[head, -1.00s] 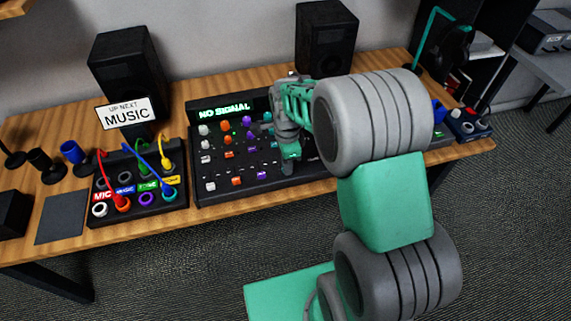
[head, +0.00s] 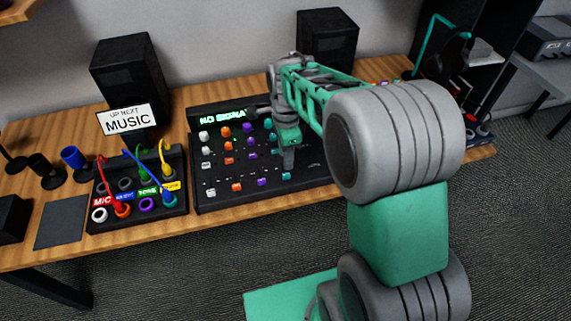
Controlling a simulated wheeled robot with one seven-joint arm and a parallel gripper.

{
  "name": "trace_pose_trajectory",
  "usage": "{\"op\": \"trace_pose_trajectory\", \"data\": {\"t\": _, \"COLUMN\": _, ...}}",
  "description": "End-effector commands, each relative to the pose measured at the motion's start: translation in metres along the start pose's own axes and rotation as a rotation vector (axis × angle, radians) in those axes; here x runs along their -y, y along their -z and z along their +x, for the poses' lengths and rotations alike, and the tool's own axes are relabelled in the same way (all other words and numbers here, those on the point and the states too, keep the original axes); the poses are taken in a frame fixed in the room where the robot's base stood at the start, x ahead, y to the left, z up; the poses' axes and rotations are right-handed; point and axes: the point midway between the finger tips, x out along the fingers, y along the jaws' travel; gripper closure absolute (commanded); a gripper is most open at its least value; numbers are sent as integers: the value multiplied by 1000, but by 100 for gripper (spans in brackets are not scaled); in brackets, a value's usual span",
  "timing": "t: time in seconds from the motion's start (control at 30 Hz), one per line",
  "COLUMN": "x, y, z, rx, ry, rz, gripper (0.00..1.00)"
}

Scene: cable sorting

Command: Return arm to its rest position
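My gripper (head: 288,160) hangs at the end of my green and grey arm, above the right part of the black mixing console (head: 260,198). Its fingertips are small and dark, and I cannot tell whether they are apart. No held object shows. The console has rows of coloured knobs and a lit screen (head: 222,117) partly hidden by my arm; "NO SIGNA" can be read.
A patch box (head: 165,210) with red, blue, green and yellow cables stands left of the console. An "UP NEXT MUSIC" sign (head: 127,119), two black speakers (head: 128,72) and blue and black cups (head: 75,159) are on the wooden desk (head: 40,247). My arm covers the desk's right part.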

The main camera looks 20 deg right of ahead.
Motion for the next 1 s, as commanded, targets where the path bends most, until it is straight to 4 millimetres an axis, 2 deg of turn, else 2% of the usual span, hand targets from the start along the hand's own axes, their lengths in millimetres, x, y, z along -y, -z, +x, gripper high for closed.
{"op": "trace_pose_trajectory", "data": {"t": 0.43, "x": 0, "y": 0, "z": -3, "rx": 0, "ry": -1, "rz": -5, "gripper": 64}}
{"op": "trace_pose_trajectory", "data": {"t": 0.57, "x": 1, "y": 0, "z": -3, "rx": 0, "ry": 4, "rz": -216, "gripper": 64}}
{"op": "trace_pose_trajectory", "data": {"t": 0.67, "x": 3, "y": 0, "z": -1, "rx": -4, "ry": 17, "rz": -533, "gripper": 64}}
{"op": "trace_pose_trajectory", "data": {"t": 0.77, "x": -21, "y": 0, "z": 23, "rx": 13, "ry": -29, "rz": -874, "gripper": 64}}
{"op": "trace_pose_trajectory", "data": {"t": 0.87, "x": -58, "y": 0, "z": 40, "rx": 46, "ry": -69, "rz": -1184, "gripper": 64}}
{"op": "trace_pose_trajectory", "data": {"t": 0.93, "x": -86, "y": 0, "z": 37, "rx": 57, "ry": -69, "rz": -1386, "gripper": 64}}
{"op": "trace_pose_trajectory", "data": {"t": 1.0, "x": -113, "y": 1, "z": 26, "rx": 46, "ry": -48, "rz": -1531, "gripper": 64}}
